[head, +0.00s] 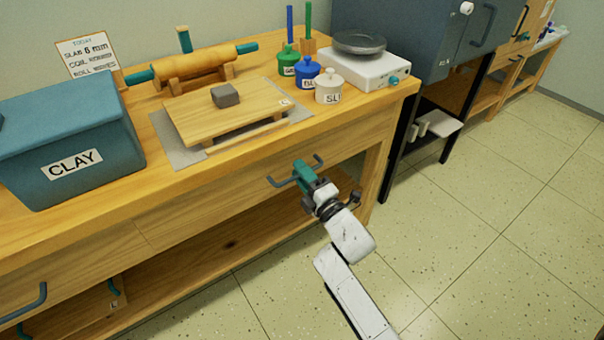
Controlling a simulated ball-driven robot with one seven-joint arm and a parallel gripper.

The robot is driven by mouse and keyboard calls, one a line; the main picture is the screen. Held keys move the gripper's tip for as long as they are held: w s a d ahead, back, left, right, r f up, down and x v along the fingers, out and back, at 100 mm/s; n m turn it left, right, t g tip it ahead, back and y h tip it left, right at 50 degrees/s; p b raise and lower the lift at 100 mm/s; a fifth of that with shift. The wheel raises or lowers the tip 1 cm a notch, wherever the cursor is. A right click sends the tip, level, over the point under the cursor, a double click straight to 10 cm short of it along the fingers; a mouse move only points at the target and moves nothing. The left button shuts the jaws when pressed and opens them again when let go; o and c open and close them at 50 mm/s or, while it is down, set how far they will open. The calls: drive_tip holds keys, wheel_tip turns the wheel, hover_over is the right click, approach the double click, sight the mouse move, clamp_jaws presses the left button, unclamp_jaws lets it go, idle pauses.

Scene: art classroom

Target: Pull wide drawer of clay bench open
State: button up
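The clay bench (356,110) is a wooden workbench along the wall. Its wide drawer (215,207) is in the front under the top, right of centre, and looks flush with the bench front. The drawer's dark blue bar handle (277,183) shows on both sides of my gripper. My gripper (303,172), with teal and dark parts, is at the middle of this handle and covers it. The fingertips are too small and hidden to tell whether they are closed around the bar. My white arm reaches up from the lower right.
A blue CLAY bin (70,140), rolling pin (195,65), board with a grey lump (190,120), glaze jars (308,72) and a scale (362,68) stand on the bench. Another drawer handle (22,306) is at lower left. Dark kiln stand (390,165) at right; floor in front is clear.

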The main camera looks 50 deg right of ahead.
drive_tip(key=shift+c, duration=0.4)
clamp_jaws()
